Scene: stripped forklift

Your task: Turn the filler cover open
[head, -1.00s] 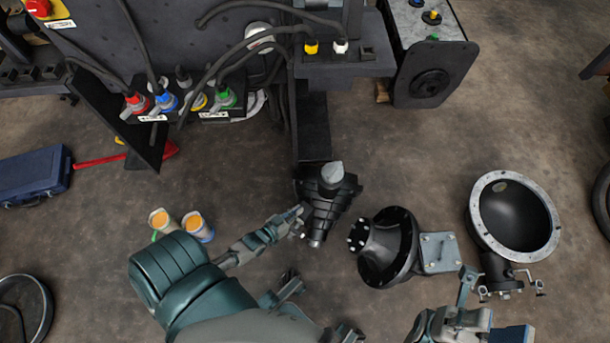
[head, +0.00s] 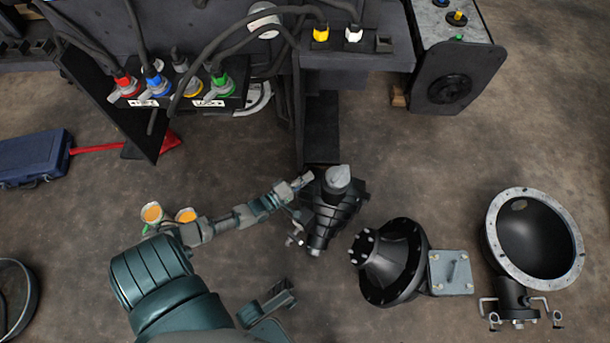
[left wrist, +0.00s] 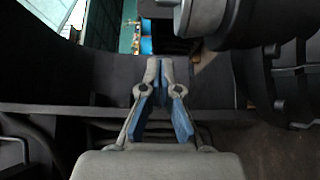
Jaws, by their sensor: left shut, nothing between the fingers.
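A black ribbed housing (head: 325,215) stands on the floor in the middle of the head view. A round grey cap (head: 338,178), which looks like the filler cover, sits on its top; I cannot tell its exact state. My left gripper (head: 307,179) is shut and empty, its tips just left of the grey cap. In the left wrist view the shut fingers (left wrist: 160,72) point at dark parts, and a grey cylinder (left wrist: 208,22) shows at upper right, beside the tips. I cannot tell whether the fingers touch anything.
A black hub with a plate (head: 395,262) and a black bowl with a grey rim (head: 535,235) stand to the right. The forklift frame (head: 355,60) with coloured connectors (head: 220,85) is behind.

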